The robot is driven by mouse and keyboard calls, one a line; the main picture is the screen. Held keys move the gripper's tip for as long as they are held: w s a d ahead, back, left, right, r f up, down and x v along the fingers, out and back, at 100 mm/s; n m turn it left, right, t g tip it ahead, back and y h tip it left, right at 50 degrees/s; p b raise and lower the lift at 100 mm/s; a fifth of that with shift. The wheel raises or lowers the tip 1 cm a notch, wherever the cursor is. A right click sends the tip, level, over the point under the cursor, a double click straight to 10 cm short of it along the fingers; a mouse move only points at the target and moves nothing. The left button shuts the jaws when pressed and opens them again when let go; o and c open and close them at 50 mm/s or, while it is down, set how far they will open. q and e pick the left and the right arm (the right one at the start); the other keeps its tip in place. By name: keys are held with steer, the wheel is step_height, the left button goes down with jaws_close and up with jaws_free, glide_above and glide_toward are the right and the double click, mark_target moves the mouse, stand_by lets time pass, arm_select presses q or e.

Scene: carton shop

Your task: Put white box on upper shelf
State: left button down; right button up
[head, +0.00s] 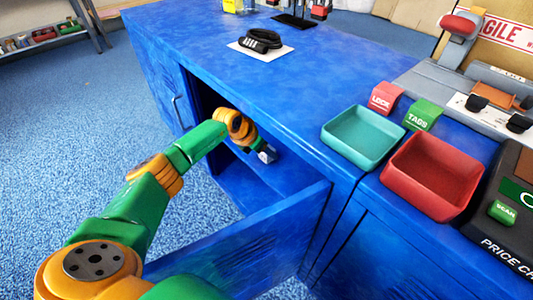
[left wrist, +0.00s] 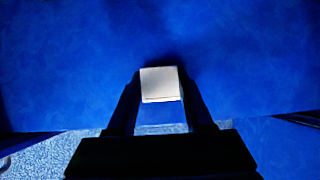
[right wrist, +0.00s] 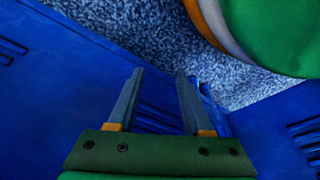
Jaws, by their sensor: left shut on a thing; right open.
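The white box (left wrist: 161,84) is small and sits between the fingers of my left gripper (left wrist: 160,92), which is shut on it. In the head view my left gripper (head: 266,154) reaches into the open blue cabinet (head: 190,118), just under the counter top. A blue shelf surface (head: 243,185) shows below the gripper there; whether the box touches a shelf I cannot tell. My right gripper (right wrist: 158,76) is open and empty, near blue panels in the right wrist view; it is not seen in the head view.
The open cabinet door (head: 255,245) stands out in front, to the right of my left arm. Blue carpet (head: 70,150) lies clear at left.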

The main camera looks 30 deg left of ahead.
steer(key=shift+r, duration=0.15)
arm_select(q)
steer(key=shift+c, duration=1.4)
jaws_free()
steer(key=shift+s+r, duration=0.1)
steer(key=shift+r, duration=0.1)
steer(key=p+v, duration=0.3)
steer(key=v, duration=0.2)
steer(key=shift+a+r+p, duration=0.15)
steer(key=shift+r+p, duration=0.15)
steer(key=shift+p, duration=0.05)
steer(key=s+a+p, duration=0.1)
steer(key=s+a, duration=0.2)
steer(key=s, duration=0.8)
steer(key=shift+a+f, duration=0.4)
steer(key=shift+f, duration=0.05)
arm_select(e)
steer(key=s+d+f, duration=0.2)
steer(key=s, duration=0.3)
steer(key=shift+d+f, duration=0.2)
steer(key=shift+d, duration=0.15)
